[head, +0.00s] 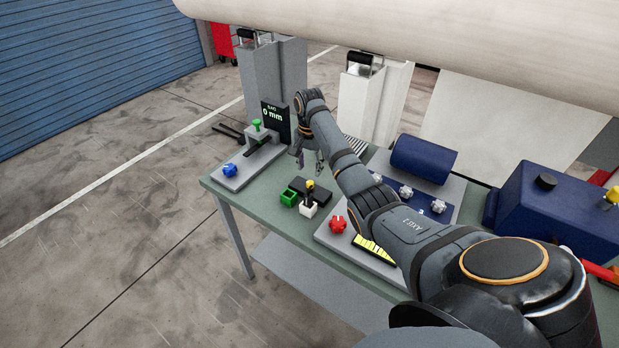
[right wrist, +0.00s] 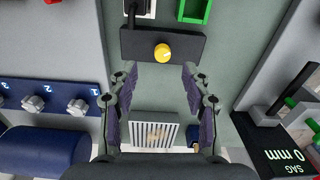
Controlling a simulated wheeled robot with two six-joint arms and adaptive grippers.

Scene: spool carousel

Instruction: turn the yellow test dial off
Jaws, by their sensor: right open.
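The yellow dial (right wrist: 162,52) is a round knob on a dark block (right wrist: 190,46) in the right wrist view. In the head view the yellow dial (head: 310,184) shows small on the same dark block. Its pointer setting is too small to read. My right gripper (right wrist: 160,74) is open and empty, with its fingertips either side of and just short of the dial in the wrist picture. In the head view the right gripper (head: 306,164) hangs above and behind the block, apart from it. My left gripper is not in view.
A green tray (head: 289,198) and a white box with a black lever (head: 308,210) stand in front of the block. A blue knob (head: 230,170) and the 0 mm display (head: 274,118) are to the left. A red knob (head: 338,224) and a blue roller unit (head: 424,158) are to the right.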

